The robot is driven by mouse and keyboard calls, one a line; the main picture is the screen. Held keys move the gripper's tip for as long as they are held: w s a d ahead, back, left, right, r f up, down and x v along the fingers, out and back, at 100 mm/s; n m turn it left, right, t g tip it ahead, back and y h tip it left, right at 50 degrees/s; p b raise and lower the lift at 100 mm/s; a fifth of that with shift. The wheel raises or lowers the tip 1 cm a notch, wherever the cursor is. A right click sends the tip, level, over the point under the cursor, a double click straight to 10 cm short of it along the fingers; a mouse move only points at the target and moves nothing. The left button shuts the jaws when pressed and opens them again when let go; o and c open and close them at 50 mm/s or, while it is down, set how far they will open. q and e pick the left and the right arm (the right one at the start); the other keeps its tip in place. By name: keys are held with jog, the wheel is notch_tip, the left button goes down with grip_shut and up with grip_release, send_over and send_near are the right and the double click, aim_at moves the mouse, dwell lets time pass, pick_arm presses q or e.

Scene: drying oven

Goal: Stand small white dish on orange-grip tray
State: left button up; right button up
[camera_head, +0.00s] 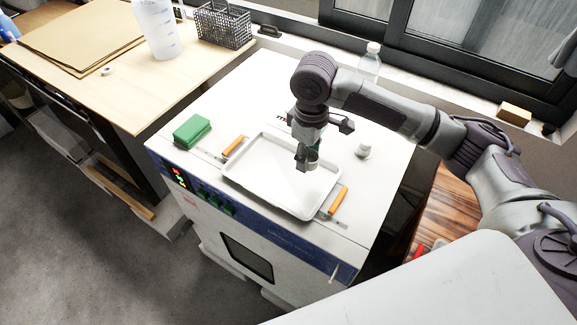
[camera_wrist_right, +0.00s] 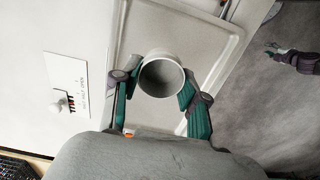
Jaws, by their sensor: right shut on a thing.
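The white tray (camera_head: 268,176) with two orange grips (camera_head: 338,201) lies on top of the white oven. My right gripper (camera_head: 307,160) points down over the tray's far part. In the right wrist view, its teal fingers are closed on both sides of the small white dish (camera_wrist_right: 161,77), which is round and open toward the camera. The dish is over the tray (camera_wrist_right: 215,62); whether it touches the tray surface I cannot tell. In the head view the fingers mostly hide it. What looks like my left gripper (camera_wrist_right: 272,50) shows small over the floor, its jaws unclear.
A green block (camera_head: 192,132) lies left of the tray. A small white jar (camera_head: 364,149) stands right of it. A clear bottle (camera_head: 370,62) stands behind by the window. A wooden table (camera_head: 100,90) on the left holds a black basket (camera_head: 223,26) and a large bottle (camera_head: 157,28).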

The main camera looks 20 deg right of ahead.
aim_at(290, 178)
jog(key=a, duration=0.1)
jog(key=w+a+f, duration=0.1)
jog(key=a+f, duration=0.1)
jog(key=shift+w+a+f+p, duration=0.15)
jog(key=shift+w+p, duration=0.15)
jog(key=shift+w, duration=0.1)
jog(key=shift+a+f, duration=0.1)
jog(key=shift+f, duration=0.1)
notch_tip(290, 178, down, 3)
jog(key=shift+f+p, duration=0.15)
jog(key=shift+p, duration=0.4)
jog(key=shift+f, duration=0.25)
pick_arm(q)
jog(key=shift+w+r, duration=0.2)
jog(key=shift+r, duration=0.85)
pick_arm(e)
jog(key=shift+f, duration=0.15)
jog(key=o, duration=1.1)
